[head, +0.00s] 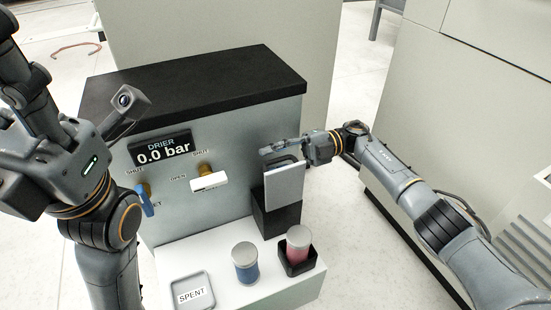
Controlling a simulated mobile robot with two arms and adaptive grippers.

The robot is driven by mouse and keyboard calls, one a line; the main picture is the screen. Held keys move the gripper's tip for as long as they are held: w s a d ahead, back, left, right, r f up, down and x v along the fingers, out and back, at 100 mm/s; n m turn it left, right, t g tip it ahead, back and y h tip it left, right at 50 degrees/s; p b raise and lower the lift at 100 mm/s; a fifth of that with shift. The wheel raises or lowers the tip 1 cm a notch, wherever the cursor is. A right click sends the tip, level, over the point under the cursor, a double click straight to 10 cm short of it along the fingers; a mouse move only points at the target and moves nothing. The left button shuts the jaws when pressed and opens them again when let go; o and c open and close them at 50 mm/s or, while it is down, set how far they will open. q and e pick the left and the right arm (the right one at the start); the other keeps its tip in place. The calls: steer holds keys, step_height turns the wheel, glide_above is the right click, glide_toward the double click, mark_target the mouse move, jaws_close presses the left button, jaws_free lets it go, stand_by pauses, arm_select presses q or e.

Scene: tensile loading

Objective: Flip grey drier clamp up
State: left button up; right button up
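The drier (205,125) is a pale grey-green cabinet with a black top and a display reading 0.0 bar. The grey clamp (285,187) shows as a flat grey plate standing steeply, slightly tilted, in front of a black holder (277,221) on the drier's front right. My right gripper (280,151) is at the plate's top edge, reaching in from the right. Whether it touches the plate, and its finger gap, cannot be made out. My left gripper (45,125) is at the far left, away from the clamp; its fingers are not clear.
A blue lever (145,200) and a white lever (209,181) sit on the drier's front. On the white ledge stand a blue canister (246,266), a pink canister (298,247) in a black holder, and a tray (193,291) marked SPENT. Large cabinets stand behind and right.

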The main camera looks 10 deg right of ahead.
steer(key=shift+d, duration=0.15)
steer(key=v, duration=0.7)
steer(key=shift+w, duration=0.1)
stand_by(0.3)
